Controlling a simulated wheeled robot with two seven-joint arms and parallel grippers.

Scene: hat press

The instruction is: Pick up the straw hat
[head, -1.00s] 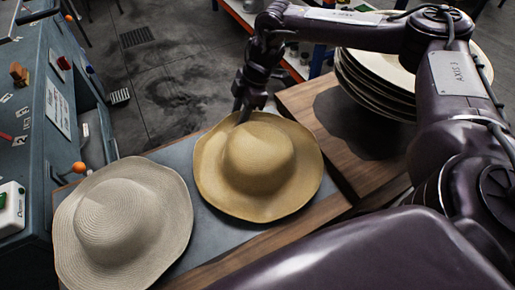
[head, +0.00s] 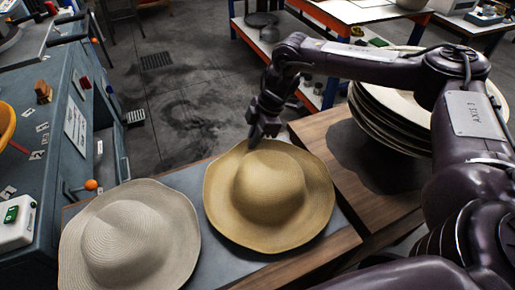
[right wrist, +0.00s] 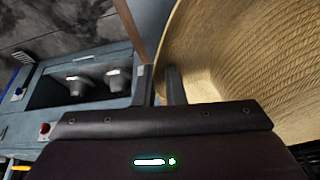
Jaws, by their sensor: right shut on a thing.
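The tan straw hat (head: 270,190) lies crown up on the grey mat, its brim wavy. My right gripper (head: 252,140) is at its far brim, left of the middle. In the right wrist view the fingers (right wrist: 160,88) stand either side of the brim edge, shut on it, and the hat's woven surface (right wrist: 225,60) fills the right side. The hat still appears to rest on the mat; any small gap beneath it is hidden. A paler, whitish straw hat (head: 130,235) lies to its left. My left gripper is not in view.
The grey mat (head: 225,268) lies on a wooden table (head: 385,198). A stack of pale, wide-brimmed pieces (head: 375,125) stands at the right behind my right arm. A blue-grey machine (head: 60,180) with an orange knob (head: 91,184) stands at the left. Open floor lies behind the table.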

